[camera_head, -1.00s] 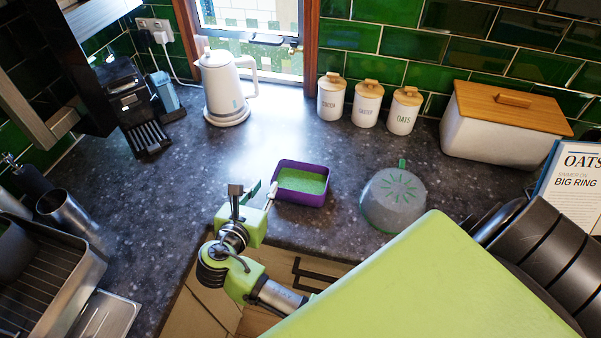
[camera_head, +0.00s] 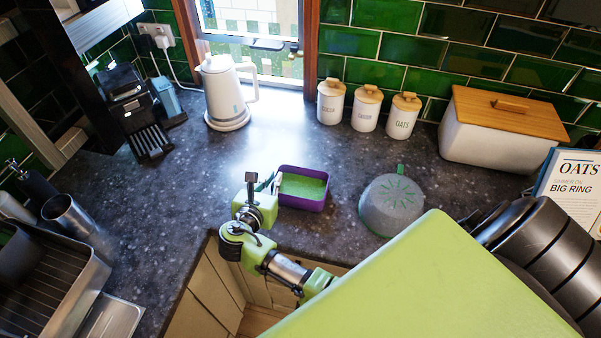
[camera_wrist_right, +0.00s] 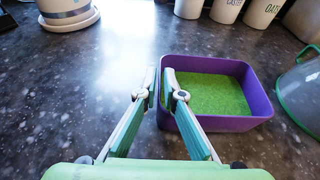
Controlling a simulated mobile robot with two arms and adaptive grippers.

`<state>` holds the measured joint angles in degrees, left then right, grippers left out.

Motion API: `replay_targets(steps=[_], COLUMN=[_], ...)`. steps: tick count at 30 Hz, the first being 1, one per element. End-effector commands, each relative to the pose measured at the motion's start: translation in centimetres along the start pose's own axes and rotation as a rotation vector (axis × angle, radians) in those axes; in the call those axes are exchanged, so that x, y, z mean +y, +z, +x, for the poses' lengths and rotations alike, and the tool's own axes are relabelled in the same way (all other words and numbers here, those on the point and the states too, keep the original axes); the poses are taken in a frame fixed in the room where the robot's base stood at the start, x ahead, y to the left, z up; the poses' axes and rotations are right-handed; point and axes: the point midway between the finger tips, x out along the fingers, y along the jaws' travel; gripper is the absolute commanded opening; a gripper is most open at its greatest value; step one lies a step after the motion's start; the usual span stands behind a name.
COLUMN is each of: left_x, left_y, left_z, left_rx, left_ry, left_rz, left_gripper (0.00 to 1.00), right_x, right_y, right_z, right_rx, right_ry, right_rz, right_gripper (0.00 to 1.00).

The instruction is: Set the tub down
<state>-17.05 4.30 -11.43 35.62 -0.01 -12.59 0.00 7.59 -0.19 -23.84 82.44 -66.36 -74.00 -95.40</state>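The tub (camera_head: 303,203) is purple with bright green inside. It is upright at the front of the dark counter, left of the grey bowl, and it shows large in the right wrist view (camera_wrist_right: 235,124). I cannot tell whether its base touches the counter. My right gripper (camera_head: 272,183) is at the tub's left side. In the wrist view its fingertips (camera_wrist_right: 160,88) are close together, one outside and one inside the left wall, shut on that wall. My left gripper is not in view.
A grey upturned bowl (camera_head: 391,205) with green trim is right of the tub. Behind stand a white kettle (camera_head: 222,93), several lidded canisters (camera_head: 365,108) and a bread bin (camera_head: 497,138). A dish rack (camera_head: 45,290) is at left. The counter between kettle and tub is clear.

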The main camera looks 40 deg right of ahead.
Motion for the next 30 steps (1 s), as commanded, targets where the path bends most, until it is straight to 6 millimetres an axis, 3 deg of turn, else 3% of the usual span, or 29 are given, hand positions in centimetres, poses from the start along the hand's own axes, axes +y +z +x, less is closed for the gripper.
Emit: replay_targets(steps=[17,23,30], left_x=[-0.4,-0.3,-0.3], left_y=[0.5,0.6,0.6], left_z=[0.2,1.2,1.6], left_rx=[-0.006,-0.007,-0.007], left_ry=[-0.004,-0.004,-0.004], left_rz=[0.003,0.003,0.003], left_gripper=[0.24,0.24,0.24], right_x=[0.1,0.1,-2.7], right_y=[0.5,2.5,6.0], right_z=[-0.2,-0.9,-4.5], right_rx=[-0.002,-0.004,-0.002], right_ry=[0.001,0.002,0.002], right_rz=[0.002,0.006,0.005], right_gripper=[0.00,0.00,0.00])
